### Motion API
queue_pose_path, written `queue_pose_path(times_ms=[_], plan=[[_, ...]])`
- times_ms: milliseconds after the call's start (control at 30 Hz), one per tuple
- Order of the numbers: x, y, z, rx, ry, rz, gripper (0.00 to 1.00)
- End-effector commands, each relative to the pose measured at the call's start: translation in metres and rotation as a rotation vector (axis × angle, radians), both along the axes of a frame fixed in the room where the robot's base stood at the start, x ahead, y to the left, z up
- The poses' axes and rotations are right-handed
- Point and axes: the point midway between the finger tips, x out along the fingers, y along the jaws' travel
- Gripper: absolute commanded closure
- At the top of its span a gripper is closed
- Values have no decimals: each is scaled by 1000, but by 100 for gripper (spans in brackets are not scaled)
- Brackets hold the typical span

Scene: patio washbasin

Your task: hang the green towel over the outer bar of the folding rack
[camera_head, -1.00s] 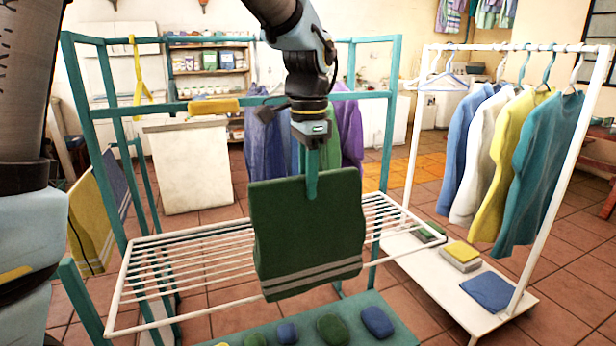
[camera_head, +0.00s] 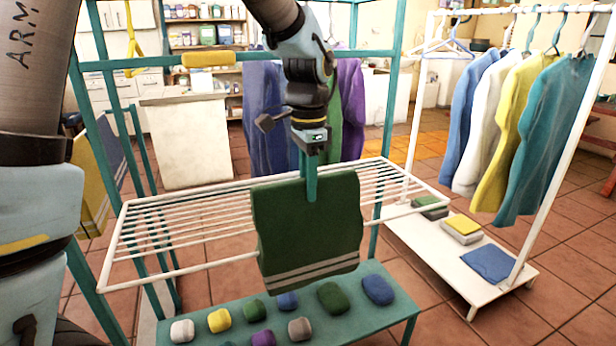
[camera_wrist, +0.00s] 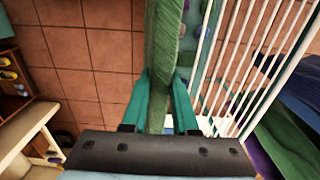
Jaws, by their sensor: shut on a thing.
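The green towel (camera_head: 308,235) has two pale stripes near its lower edge. It hangs flat and upright from my gripper (camera_head: 311,198), which is shut on its top edge. The white folding rack (camera_head: 180,272) is behind it in the head view, and the towel hides the middle of the rack's outer bar. In the wrist view the towel (camera_wrist: 163,45) shows edge-on between the fingers of my gripper (camera_wrist: 160,80). The rack's bars (camera_wrist: 235,60) are just right of it there. I cannot tell whether towel and bar touch.
A teal shelf (camera_head: 390,312) with several coloured rolls lies low under the rack. The teal frame (camera_head: 385,110) stands around the rack. A white clothes rail (camera_head: 412,120) with hanging shirts (camera_head: 470,145) is at right. A yellow roll (camera_head: 208,59) sits on the upper crossbar.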

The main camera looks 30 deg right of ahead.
Motion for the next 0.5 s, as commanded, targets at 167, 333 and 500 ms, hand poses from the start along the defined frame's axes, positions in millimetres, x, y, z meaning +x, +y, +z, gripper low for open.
queue_pose_path(times_ms=[167,333,500], plan=[[0,0,-24,1,1,0,100],[0,0,-44,1,2,0,100],[0,0,-63,0,1,0,100]])
